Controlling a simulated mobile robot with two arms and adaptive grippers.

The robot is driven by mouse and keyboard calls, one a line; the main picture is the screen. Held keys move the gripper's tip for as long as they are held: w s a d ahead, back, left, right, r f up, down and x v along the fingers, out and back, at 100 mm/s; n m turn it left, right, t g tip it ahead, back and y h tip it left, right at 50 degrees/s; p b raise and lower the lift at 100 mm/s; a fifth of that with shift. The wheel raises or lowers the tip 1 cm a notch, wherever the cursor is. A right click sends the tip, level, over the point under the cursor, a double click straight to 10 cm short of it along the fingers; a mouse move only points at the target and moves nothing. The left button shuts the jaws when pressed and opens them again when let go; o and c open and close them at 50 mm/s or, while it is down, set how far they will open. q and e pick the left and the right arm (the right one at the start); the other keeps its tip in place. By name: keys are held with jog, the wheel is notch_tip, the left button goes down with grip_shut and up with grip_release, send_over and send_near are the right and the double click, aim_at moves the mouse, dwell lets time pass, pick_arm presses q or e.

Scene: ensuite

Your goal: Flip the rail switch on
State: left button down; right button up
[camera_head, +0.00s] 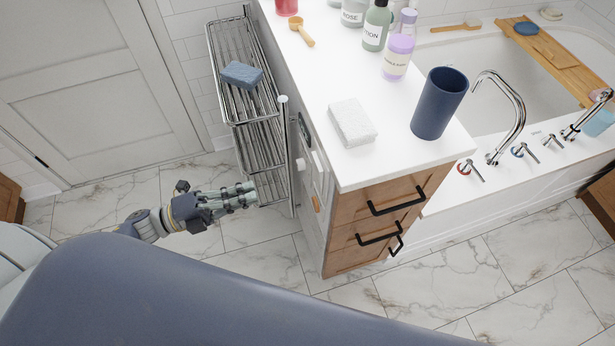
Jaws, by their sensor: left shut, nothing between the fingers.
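A chrome rail rack (262,140) with several bars stands between the tiled wall and the counter. On the side of the counter cabinet, facing the rack, are small fittings seen at a steep angle: a white knob-like piece (300,164) and an orange piece (316,204). Which of them is the rail switch, and its setting, I cannot tell. My left gripper (248,193) is shut and empty, pointing right near the rack's lower end, to the left of these fittings. Whether it touches the rack is unclear. My right gripper is out of view.
A bathtub is at right. The marble floor (440,275) is clear.

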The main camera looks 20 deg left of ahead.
pick_arm(q)
jog(key=shift+r, duration=0.15)
jog(key=shift+d, duration=0.15)
jog(key=p, duration=0.4)
send_near(318, 172)
jog(key=x, duration=0.5)
jog(key=shift+w+d, duration=0.25)
jog(key=shift+w, duration=0.15)
jog(key=shift+w+d, duration=0.35)
jog(key=shift+d, duration=0.15)
